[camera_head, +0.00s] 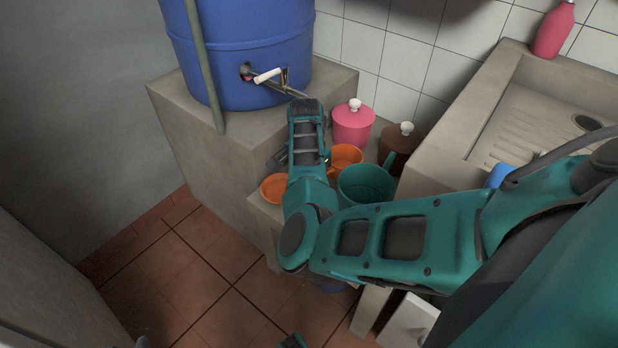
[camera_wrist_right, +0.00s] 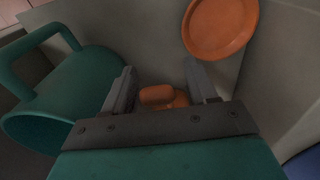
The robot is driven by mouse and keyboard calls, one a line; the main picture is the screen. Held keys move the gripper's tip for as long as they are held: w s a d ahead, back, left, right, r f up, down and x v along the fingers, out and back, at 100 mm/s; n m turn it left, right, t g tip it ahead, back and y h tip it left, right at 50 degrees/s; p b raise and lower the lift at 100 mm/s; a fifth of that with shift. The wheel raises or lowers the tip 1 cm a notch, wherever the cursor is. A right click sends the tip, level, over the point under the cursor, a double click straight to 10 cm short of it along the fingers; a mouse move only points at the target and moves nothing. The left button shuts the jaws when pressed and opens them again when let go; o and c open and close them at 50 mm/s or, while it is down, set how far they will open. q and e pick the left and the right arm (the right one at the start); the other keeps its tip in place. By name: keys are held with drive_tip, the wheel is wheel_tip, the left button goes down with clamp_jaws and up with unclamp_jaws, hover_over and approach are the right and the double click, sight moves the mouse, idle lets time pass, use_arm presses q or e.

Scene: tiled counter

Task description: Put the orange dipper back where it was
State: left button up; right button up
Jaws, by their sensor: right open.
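The orange dipper (camera_head: 347,154) stands on the low ledge, partly hidden behind my right arm. In the right wrist view an orange rounded part (camera_wrist_right: 160,96), apparently of the dipper, shows between the fingers; the rest is hidden by the gripper body. My right gripper (camera_wrist_right: 162,88) is open, its fingers on either side of that part; I cannot tell whether they touch it. In the head view my arm hides its fingertips.
A teal mug (camera_head: 366,184) stands right of the dipper and an orange dish (camera_head: 273,188) lies to the left. A pink jar (camera_head: 352,126) and brown jar (camera_head: 400,142) stand behind. A blue barrel (camera_head: 240,50) with a tap rises behind; a concrete sink (camera_head: 530,125) is right.

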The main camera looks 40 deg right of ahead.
drive_tip(key=r+p, duration=0.1)
drive_tip(key=r, duration=0.2)
drive_tip(key=r+p, duration=0.1)
drive_tip(key=r, duration=0.3)
drive_tip(key=r+p, duration=0.2)
drive_tip(key=r, duration=0.2)
drive_tip(key=shift+a, duration=0.3)
drive_tip(key=shift+r, duration=0.4)
drive_tip(key=shift+s, duration=0.1)
